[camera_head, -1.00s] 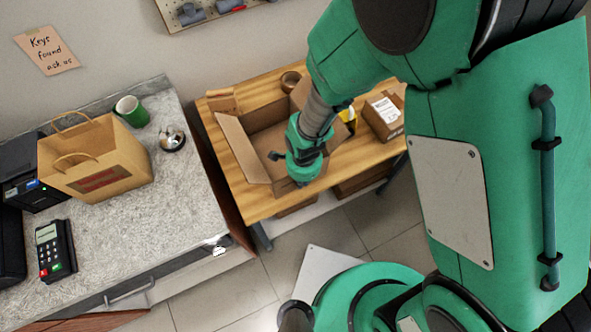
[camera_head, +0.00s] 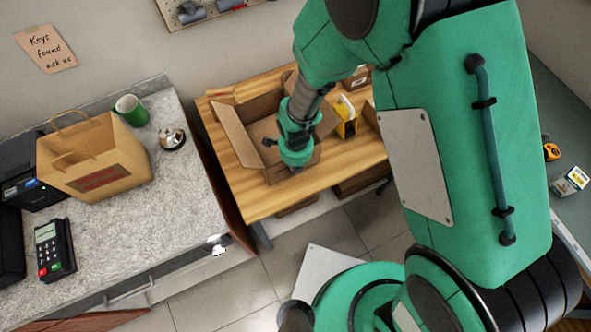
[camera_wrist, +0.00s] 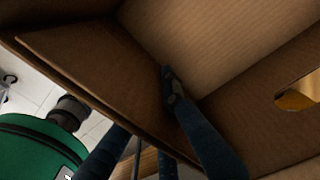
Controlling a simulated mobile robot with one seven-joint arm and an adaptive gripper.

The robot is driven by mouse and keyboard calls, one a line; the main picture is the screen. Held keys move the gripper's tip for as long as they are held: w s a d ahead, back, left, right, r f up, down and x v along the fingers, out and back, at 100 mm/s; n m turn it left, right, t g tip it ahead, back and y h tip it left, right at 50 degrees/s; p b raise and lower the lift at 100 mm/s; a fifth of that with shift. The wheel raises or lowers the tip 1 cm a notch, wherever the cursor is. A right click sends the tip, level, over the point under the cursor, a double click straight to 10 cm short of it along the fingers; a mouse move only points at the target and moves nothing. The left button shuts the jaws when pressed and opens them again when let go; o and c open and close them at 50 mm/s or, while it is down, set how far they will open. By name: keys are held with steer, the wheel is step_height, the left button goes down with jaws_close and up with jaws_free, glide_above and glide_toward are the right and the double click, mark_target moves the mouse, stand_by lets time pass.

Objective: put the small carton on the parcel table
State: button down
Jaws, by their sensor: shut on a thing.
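An open brown cardboard carton (camera_head: 238,137) sits on the wooden table (camera_head: 238,208), its flaps spread. My gripper (camera_head: 295,168) is at its front right side. In the wrist view the carton (camera_wrist: 215,45) fills most of the picture. My gripper (camera_wrist: 150,110) is shut on its wall or flap, one finger inside and the other partly hidden behind the cardboard. A labelled closed carton (camera_head: 358,78) stands at the table's back right. Another brown carton (camera_head: 371,116) is mostly hidden behind my arm. I cannot tell which one the task calls small.
A yellow tape dispenser (camera_head: 347,118) stands right of the open carton. The counter at left holds a paper bag (camera_head: 95,160), a bell (camera_head: 172,138), a green mug (camera_head: 131,110) and a card terminal (camera_head: 54,250). A grey surface at right holds a tape measure (camera_head: 551,150) and a small box (camera_head: 570,181).

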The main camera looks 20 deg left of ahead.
steer(key=shift+f, duration=1.2)
steer(key=c, duration=1.9)
jaws_free()
step_height(320, 180, up, 12)
steer(key=p, duration=0.1)
steer(key=shift+d+r, duration=0.1)
steer(key=shift+r, duration=0.15)
